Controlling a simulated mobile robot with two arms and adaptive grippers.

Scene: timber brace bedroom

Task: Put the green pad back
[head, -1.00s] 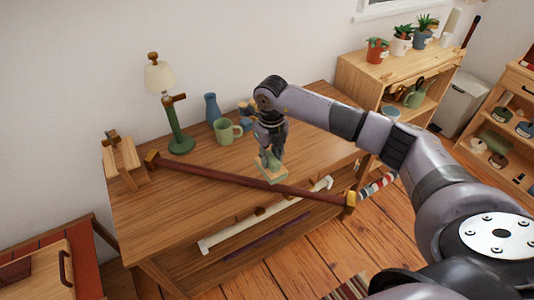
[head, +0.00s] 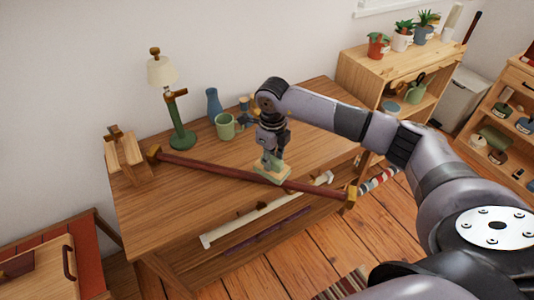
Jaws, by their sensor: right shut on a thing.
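The green pad (head: 271,172) is a small pale green block over the middle of the wooden table (head: 205,210). My right gripper (head: 269,155) reaches down from above and is shut on it. The pad is close to a dark red rod with brass ends (head: 215,172) and overlaps it in view. I cannot tell whether the pad touches the rod or the tabletop. The fingers hide part of the pad's top. My left gripper is not in view.
A green lamp (head: 181,128), a blue vase (head: 214,105) and a green mug (head: 225,127) stand along the table's back. A wooden stand (head: 125,158) is at the left end. The tabletop's left front is clear.

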